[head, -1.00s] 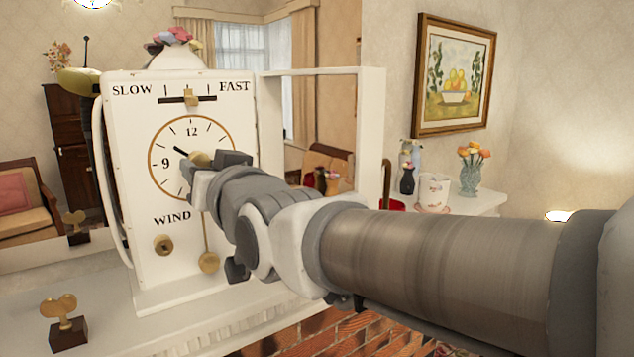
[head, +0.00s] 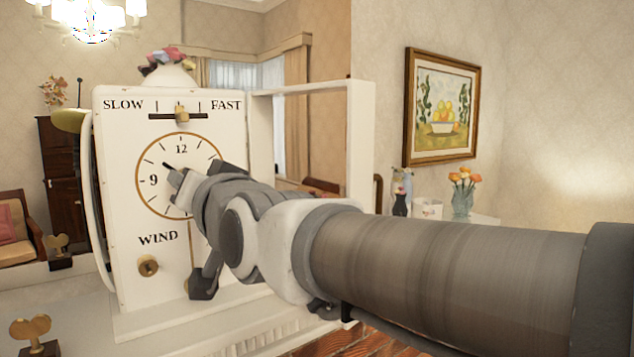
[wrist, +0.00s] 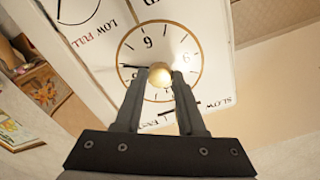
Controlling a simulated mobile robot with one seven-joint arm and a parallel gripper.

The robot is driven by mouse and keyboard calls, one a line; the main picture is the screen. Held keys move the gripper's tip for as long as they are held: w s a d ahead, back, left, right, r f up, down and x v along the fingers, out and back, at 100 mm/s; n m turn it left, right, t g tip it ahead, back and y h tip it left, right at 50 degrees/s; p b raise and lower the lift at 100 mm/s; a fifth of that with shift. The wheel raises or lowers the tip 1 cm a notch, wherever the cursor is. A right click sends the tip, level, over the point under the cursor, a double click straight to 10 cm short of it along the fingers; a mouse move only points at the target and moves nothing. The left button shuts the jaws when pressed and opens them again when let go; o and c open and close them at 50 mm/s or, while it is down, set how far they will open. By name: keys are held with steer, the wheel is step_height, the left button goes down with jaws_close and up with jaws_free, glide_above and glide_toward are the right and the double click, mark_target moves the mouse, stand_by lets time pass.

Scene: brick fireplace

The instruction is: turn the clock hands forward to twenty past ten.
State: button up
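The white clock (head: 125,205) stands upright on the mantel, with a round gold-rimmed face (head: 150,188). A dark hand (head: 168,165) points up-left, close to the ten position. In the wrist view the face (wrist: 187,50) is turned nearly upside down, and a thin dark hand (wrist: 131,66) points to about the four position. My gripper (head: 184,184) is at the middle of the face. In the wrist view my gripper (wrist: 160,76) has its fingers closed on both sides of the round gold knob (wrist: 160,73). The fingers and arm hide part of the face.
A SLOW–FAST slider (head: 181,115) is above the face and a gold winding hole (head: 148,266) below. A gold key (head: 32,334) stands on the mantel at lower left. An open white frame (head: 360,140) adjoins the clock. Vases (head: 462,200) stand farther right.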

steer(key=o, duration=0.4)
steer(key=shift+o, duration=0.2)
steer(key=shift+s, duration=0.1)
steer(key=b+v, duration=0.2)
steer(key=v, duration=1.5)
steer(key=shift+d, duration=0.15)
